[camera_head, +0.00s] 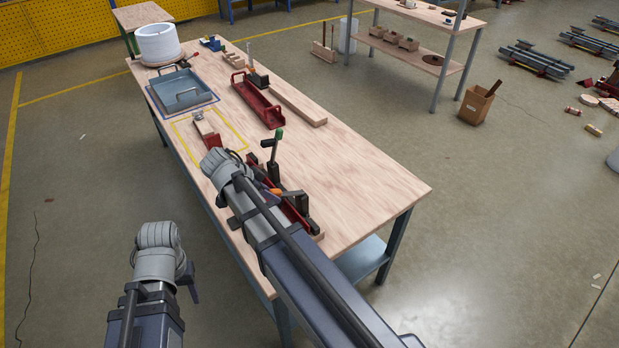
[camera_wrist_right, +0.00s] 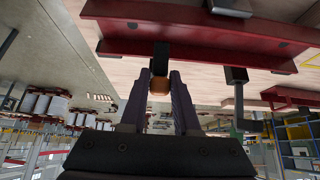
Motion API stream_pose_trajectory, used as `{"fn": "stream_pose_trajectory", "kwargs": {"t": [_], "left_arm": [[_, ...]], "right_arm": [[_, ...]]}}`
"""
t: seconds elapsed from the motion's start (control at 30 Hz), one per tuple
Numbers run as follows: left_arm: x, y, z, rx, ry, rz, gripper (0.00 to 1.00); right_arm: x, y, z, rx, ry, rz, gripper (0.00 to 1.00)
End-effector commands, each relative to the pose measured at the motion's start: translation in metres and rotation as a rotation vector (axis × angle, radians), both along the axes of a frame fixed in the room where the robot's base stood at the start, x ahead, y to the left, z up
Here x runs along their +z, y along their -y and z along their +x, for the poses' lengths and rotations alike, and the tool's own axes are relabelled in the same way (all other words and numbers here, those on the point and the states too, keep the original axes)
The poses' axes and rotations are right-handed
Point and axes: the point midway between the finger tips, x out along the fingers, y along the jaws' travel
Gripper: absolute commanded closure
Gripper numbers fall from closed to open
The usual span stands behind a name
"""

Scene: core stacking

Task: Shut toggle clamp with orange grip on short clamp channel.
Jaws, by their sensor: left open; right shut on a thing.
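The short clamp channel (camera_head: 303,222) is a red channel at the table's near edge, partly hidden behind my right arm; its red side shows in the right wrist view (camera_wrist_right: 190,35). The orange grip (camera_head: 276,191) sits low beside the channel, on a dark lever. My right gripper (camera_wrist_right: 160,92) is shut on the orange grip (camera_wrist_right: 160,86), which shows between its dark fingers. Whether the clamp's jaw presses down is hidden. A second toggle clamp with a green grip (camera_head: 279,133) stands upright farther along. My left gripper (camera_head: 192,283) is open and empty, off the table's left side.
A longer red channel (camera_head: 257,102) and a wooden bar (camera_head: 298,105) lie farther back on the wooden table (camera_head: 370,175). A blue-grey tray (camera_head: 183,91) and a white cylinder (camera_head: 158,43) stand at the far end. The table's right part is clear.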

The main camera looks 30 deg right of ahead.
Motion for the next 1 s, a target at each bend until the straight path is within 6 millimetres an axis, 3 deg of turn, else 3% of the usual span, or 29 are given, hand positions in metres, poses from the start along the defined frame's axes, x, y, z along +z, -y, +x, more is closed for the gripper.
{"fn": "stream_pose_trajectory", "kwargs": {"t": [0.47, 1.0], "left_arm": [[-0.005, 0.000, 0.000, 0.000, 0.000, 0.000, 0.49], [-0.036, 0.000, 0.000, 0.000, 0.000, 0.000, 0.49]], "right_arm": [[-0.006, -0.004, 0.000, 0.001, -0.001, 0.003, 1.00], [-0.036, -0.015, -0.001, 0.001, 0.000, 0.004, 1.00]]}}
